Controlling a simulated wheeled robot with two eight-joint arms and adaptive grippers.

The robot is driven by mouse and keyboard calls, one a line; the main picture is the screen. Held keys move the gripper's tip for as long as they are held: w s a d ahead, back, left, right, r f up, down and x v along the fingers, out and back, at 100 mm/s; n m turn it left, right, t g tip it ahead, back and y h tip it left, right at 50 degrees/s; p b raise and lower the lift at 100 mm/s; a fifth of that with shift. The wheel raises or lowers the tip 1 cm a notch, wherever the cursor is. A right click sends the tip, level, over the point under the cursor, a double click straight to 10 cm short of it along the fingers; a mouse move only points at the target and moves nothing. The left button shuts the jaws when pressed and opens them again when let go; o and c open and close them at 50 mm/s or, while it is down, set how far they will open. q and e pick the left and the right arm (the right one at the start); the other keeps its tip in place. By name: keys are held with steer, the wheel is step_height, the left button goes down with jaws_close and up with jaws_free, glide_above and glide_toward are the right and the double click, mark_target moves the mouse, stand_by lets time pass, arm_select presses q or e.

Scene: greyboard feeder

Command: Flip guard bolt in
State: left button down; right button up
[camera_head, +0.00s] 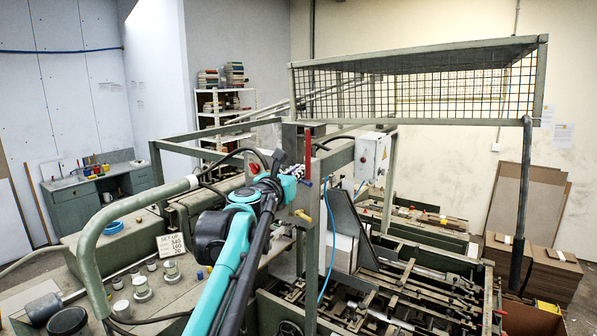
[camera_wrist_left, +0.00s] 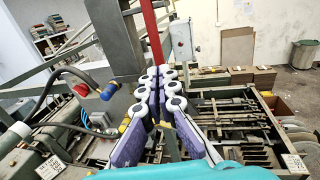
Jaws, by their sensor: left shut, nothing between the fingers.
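The guard bolt appears to be the red lever (camera_head: 308,152) on the grey post below the mesh guard (camera_head: 420,85). In the left wrist view a long red bar (camera_wrist_left: 153,35) runs down from the top edge to just past the fingertips. My left gripper (camera_head: 297,172) is beside the post, close to the lever. In the left wrist view my left gripper (camera_wrist_left: 160,72) is shut and empty, its fingers side by side. The fingertips overlap the bar's lower end, so I cannot tell whether they touch it. My right gripper is out of view.
A white electrical box (camera_head: 373,155) is right of the post. A blue hose (camera_head: 327,245) hangs below. A dark padded bar (camera_head: 521,210) hangs from the guard's right end.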

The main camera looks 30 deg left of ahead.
arm_select(q)
steer(key=s+d+b, duration=0.1)
steer(key=s+b, duration=0.1)
steer(key=s, duration=0.8)
steer(key=s+d+f+m+g+h+b, duration=0.2)
steer(key=d+f+m+b, duration=0.45)
steer(key=f, duration=0.65)
steer(key=s+d+f+m+g+h+b, duration=0.15)
steer(key=d+f+m+b, duration=0.5)
steer(key=f, duration=0.65)
steer(key=s+d+f+m+g+h+b, duration=0.25)
steer(key=d+f+m+b, duration=0.35)
steer(key=f, duration=0.7)
steer(key=s+f+m+g+y+b, duration=0.1)
steer(key=s+f+m+b, duration=0.4)
steer(key=f, duration=0.7)
steer(key=s+f+m+g+y+b, duration=0.1)
steer(key=s+f+m+b, duration=0.3)
steer(key=f, duration=0.9)
steer(key=s+f+m+g+y+b, duration=0.2)
steer(key=s+f+m+b, duration=0.3)
steer(key=f+m, duration=0.4)
step_height(320, 180, down, 4)
steer(key=shift+s+d+r+g+b, duration=0.15)
steer(key=shift+s+g+b, duration=0.15)
steer(key=shift+g+b, duration=0.25)
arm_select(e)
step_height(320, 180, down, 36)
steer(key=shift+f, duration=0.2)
